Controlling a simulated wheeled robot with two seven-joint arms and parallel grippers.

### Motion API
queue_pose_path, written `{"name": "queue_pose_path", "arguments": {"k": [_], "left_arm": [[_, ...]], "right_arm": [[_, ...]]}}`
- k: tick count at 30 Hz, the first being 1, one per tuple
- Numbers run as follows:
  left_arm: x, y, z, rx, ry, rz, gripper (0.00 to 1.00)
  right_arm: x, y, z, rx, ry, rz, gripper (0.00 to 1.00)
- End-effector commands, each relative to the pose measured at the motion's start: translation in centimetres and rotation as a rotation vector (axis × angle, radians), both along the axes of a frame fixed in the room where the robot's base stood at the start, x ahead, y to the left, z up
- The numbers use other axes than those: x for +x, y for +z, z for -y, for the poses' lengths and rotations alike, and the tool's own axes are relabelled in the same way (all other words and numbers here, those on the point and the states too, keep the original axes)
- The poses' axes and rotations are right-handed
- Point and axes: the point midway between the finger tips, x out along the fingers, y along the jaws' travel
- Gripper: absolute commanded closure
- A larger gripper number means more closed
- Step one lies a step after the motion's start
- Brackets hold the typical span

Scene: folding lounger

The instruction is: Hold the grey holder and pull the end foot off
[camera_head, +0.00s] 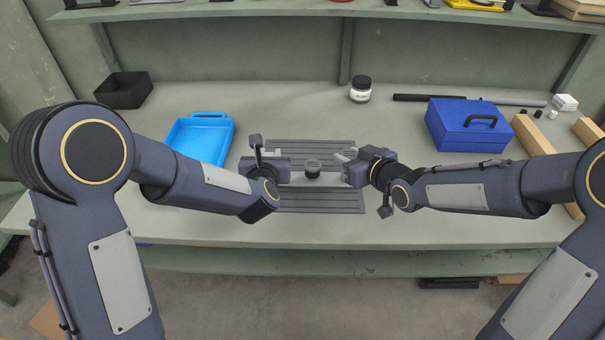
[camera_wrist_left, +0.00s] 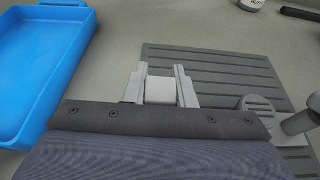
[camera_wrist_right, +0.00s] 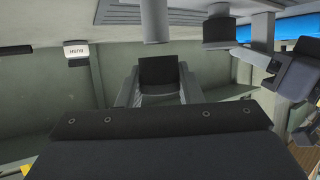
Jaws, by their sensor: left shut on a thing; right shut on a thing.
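A ribbed grey mat (camera_head: 318,203) lies mid-bench, with a dark round-topped piece (camera_head: 313,164) on it. My left gripper (camera_wrist_left: 160,75), left of that piece, is shut on a light grey block, seemingly the grey holder (camera_wrist_left: 161,92). My right gripper (camera_head: 345,157) is to its right. In the right wrist view it is shut on a black block, seemingly the end foot (camera_wrist_right: 160,75). A grey cylinder (camera_wrist_right: 154,20) shows beyond the black block, with a gap between them in the picture.
A blue tray (camera_head: 200,145) stands left of the mat, and a black bin (camera_head: 124,90) behind it. A blue toolbox (camera_head: 465,125) and wooden bars (camera_head: 531,135) stand right. A jar (camera_head: 360,90) stands behind. The bench between mat and jar is clear.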

Motion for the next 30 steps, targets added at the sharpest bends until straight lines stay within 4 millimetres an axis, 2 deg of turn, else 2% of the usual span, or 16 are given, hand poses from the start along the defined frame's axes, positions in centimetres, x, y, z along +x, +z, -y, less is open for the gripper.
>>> {"name": "queue_pose_path", "arguments": {"k": [1, 17, 26, 27, 30], "left_arm": [[-0.3, -0.8, -0.1, 0.002, -0.001, -0.019, 1.00], [-0.3, -0.8, -0.1, 0.002, -0.001, -0.019, 1.00], [-0.3, -0.8, -0.1, 0.002, -0.001, -0.019, 1.00], [-0.3, -0.7, -0.1, 0.002, -0.001, -0.018, 0.76], [-0.2, -0.6, -0.1, 0.001, 0.000, -0.015, 0.62]], "right_arm": [[0.0, 0.2, 0.0, 0.000, 0.000, 0.001, 1.00], [0.0, 2.2, 0.0, -0.001, 0.000, 0.000, 1.00], [0.0, 2.3, 0.0, -0.001, 0.000, 0.000, 1.00], [0.0, 2.3, 0.0, -0.001, 0.000, 0.000, 1.00], [0.0, 2.3, 0.0, -0.001, 0.000, 0.000, 1.00]]}}
